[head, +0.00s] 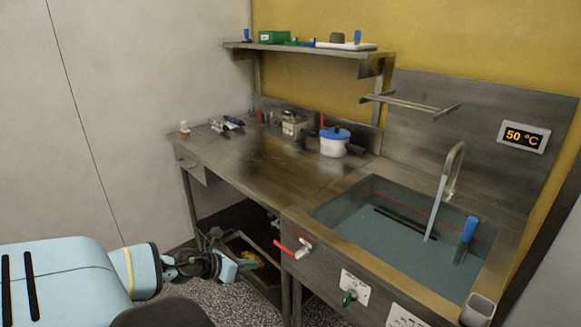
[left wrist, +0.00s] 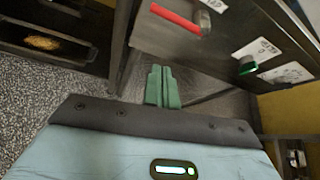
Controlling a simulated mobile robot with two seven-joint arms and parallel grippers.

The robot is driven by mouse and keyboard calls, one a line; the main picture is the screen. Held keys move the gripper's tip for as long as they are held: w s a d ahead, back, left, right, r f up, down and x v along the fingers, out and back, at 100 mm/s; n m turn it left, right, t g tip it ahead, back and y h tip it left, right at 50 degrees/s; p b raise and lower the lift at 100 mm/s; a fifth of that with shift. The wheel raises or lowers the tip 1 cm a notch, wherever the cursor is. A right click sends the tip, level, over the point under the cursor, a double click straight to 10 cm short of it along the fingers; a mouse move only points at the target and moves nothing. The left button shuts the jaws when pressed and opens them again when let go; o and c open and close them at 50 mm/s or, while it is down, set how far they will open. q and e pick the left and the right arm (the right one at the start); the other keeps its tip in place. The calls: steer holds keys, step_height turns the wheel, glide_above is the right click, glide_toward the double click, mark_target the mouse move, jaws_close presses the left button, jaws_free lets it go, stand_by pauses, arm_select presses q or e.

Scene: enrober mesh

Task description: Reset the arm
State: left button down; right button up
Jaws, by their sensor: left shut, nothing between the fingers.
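My left arm comes in from the lower left of the head view. Its gripper (head: 248,264) is low, in front of the steel bench and below the worktop level. In the left wrist view the two green fingers (left wrist: 162,87) lie together, shut with nothing between them. The floor and the bench's lower frame show beyond the fingertips. My right gripper is in neither view.
The steel worktop (head: 245,165) carries a blue-lidded white tub (head: 334,141) and small tools. A water-filled sink (head: 385,228) is at right, with a red-handled valve (head: 293,250) on its front. A lower shelf tray (head: 232,244) is near the gripper. The speckled floor (left wrist: 50,115) is clear.

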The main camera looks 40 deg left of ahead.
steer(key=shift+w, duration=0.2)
arm_select(q)
steer(key=s+d+f+n+p, duration=0.1)
steer(key=s+d+f+n, duration=0.4)
steer(key=s+d+n, duration=0.25)
steer(key=s+d+f+n+p, duration=0.1)
steer(key=s+d+f+n, duration=0.4)
steer(key=d+n, duration=0.4)
steer(key=s+d+n+g+p, duration=0.2)
steer(key=s+d+n+g, duration=0.1)
steer(key=s+d+n, duration=1.1)
steer(key=d+n, duration=0.2)
steer(key=d, duration=0.1)
steer(key=shift+s, duration=0.2)
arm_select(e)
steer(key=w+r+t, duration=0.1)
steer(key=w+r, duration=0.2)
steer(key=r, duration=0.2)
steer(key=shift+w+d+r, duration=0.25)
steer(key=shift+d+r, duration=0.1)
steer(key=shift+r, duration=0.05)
